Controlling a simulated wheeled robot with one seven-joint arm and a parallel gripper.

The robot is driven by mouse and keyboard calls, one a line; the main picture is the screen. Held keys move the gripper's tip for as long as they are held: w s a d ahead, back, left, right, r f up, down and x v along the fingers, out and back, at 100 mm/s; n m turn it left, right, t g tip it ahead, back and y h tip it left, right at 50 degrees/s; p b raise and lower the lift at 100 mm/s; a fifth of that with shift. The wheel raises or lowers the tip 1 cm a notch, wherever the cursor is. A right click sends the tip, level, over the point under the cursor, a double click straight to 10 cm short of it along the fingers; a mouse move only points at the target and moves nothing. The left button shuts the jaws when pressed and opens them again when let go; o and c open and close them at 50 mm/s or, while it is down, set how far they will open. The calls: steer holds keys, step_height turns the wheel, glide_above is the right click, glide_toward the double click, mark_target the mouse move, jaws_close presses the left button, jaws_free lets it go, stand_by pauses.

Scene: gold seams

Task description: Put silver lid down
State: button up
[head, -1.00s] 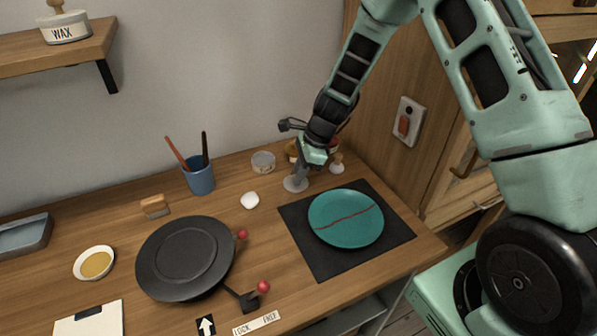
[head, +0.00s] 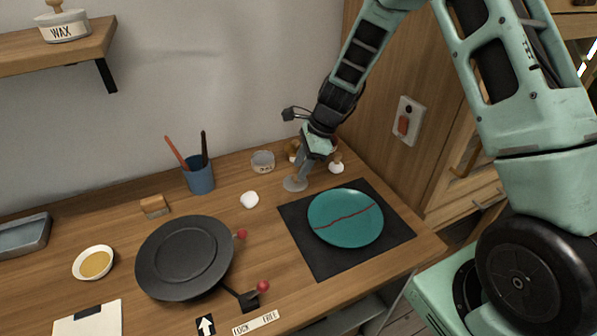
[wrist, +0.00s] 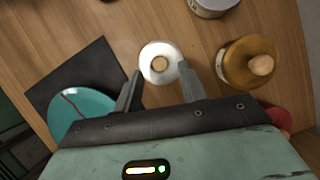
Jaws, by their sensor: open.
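The silver lid (head: 294,184) lies flat on the wooden table, left of the dark mat. In the wrist view the silver lid (wrist: 149,71) shows as a pale shiny disc with a tan knob at its centre. My gripper (wrist: 160,67) is open, with one finger on each side of the knob as seen from above. In the head view my gripper (head: 302,172) is just above the lid, fingers pointing down. I cannot tell whether the fingers touch the knob.
A teal plate (head: 345,217) with a red seam lies on the dark mat (head: 322,262). A gold jar (wrist: 236,73) with a wooden knob stands close beside the lid. A small tin (head: 263,161), a white piece (head: 250,200) and a blue cup (head: 199,178) stand left of it.

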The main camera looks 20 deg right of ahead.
steer(key=w+v, duration=0.1)
steer(key=v, duration=0.8)
steer(key=s+a+r+n+g+h, duration=0.1)
steer(key=s+a+r+n, duration=0.2)
steer(key=s+a+n, duration=0.55)
steer(key=s+a+r+n+g, duration=0.1)
steer(key=s+a+r+n, duration=0.2)
steer(key=s+a+n, duration=0.5)
steer(key=s+r+n+h, duration=0.1)
steer(key=s+n+h, duration=0.1)
steer(key=s+n, duration=1)
steer(key=s, duration=0.3)
steer(key=shift+s+r+t+h, duration=0.15)
steer(key=shift+s+t+h, duration=0.1)
steer(key=shift+t+h, duration=0.15)
